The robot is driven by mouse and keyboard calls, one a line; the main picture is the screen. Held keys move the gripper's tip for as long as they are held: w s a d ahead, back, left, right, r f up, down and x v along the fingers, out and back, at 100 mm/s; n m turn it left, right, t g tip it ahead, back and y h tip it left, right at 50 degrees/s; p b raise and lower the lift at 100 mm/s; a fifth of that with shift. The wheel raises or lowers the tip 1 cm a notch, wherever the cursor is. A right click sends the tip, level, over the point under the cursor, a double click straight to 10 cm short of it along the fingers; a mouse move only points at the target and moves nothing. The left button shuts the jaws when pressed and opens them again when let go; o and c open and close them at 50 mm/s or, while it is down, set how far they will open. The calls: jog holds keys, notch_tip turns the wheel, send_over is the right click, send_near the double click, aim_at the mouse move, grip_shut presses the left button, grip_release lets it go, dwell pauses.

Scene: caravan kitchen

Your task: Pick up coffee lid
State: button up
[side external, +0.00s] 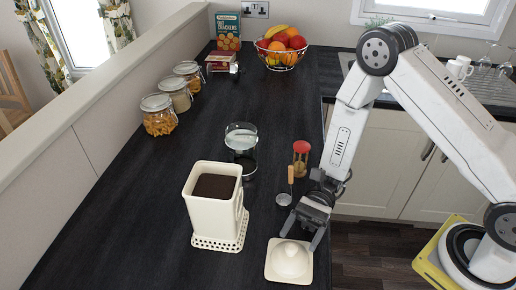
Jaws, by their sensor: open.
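The coffee lid (289,262) is a cream square lid with a raised round middle. It lies on the dark worktop at the front, near the right edge. My gripper (300,233) is open just above the lid, pointing down, with its fingers near the raised middle. I cannot tell whether a finger touches it. The cream coffee canister (211,214) stands to the left of the lid, uncovered, with dark coffee (214,187) showing inside. It stands on a cream perforated base (222,244).
A scoop (285,197) with a wooden handle and a red-topped sand-coloured timer or jar (300,158) stand close behind my gripper. A glass container (241,145) is behind the canister. Jars (158,122), a fruit bowl (282,58) and a crackers box (228,32) are farther back. The left front worktop is clear.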

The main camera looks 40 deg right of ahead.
aim_at(294, 245)
jog(key=shift+x, duration=2.05)
jog(key=shift+w, duration=0.1)
jog(key=shift+c, duration=0.2)
grip_shut()
